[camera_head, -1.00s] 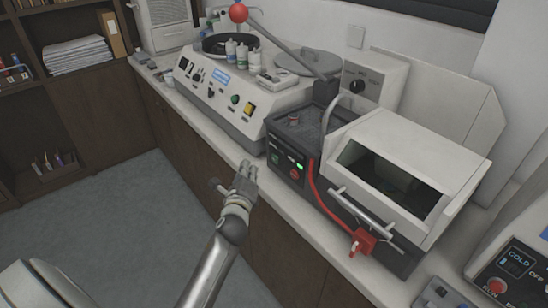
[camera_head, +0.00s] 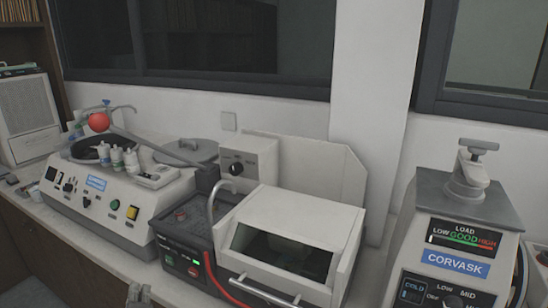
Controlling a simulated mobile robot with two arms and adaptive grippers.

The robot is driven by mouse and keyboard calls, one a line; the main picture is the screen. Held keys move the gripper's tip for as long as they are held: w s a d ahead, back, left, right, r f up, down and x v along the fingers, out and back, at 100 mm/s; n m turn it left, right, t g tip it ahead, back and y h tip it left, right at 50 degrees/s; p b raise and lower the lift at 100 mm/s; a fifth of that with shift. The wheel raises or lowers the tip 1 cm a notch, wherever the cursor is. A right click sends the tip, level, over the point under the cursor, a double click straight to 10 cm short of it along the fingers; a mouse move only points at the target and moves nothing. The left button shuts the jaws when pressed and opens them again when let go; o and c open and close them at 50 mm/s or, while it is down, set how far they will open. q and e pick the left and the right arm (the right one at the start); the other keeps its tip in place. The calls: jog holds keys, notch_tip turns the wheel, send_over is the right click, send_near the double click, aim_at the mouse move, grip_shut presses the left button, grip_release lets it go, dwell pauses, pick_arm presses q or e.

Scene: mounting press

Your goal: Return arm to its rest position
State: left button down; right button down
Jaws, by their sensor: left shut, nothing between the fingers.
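My left gripper (camera_head: 138,294) shows only as a small grey tip at the bottom edge, in front of the counter's front edge. It is shut and empty. The rest of my left arm is below the view. My right gripper is not in view.
A cutting machine with a white hood (camera_head: 300,215) and red hose stands mid-counter. A white cabinet unit (camera_head: 30,115) stands at far left. Machines crowd the counter.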

pick_arm(q)
jog(key=s+d+f+n+g+h, duration=0.2)
jog(key=s+d+f+n+g, duration=0.15)
jog(key=s+d+n, duration=0.45)
jog(key=s+d+f+n+g+h, duration=0.3)
jog(key=s+d+g, duration=0.1)
jog(key=s, duration=0.8)
jog(key=s+d+f+n+g+h, duration=0.25)
jog(key=s+d+n, duration=0.3)
jog(key=s, duration=0.45)
notch_tip(320, 180, down, 25)
jog(key=s+g, duration=0.1)
jog(key=g, duration=0.1)
jog(key=s+a+f+g, duration=0.1)
jog(key=s+a+f, duration=0.2)
jog(key=s+f, duration=1.4)
jog(key=shift+s+f+g+y, duration=0.2)
jog(key=shift+s+g+y, duration=0.05)
jog(key=shift+g+y, duration=0.1)
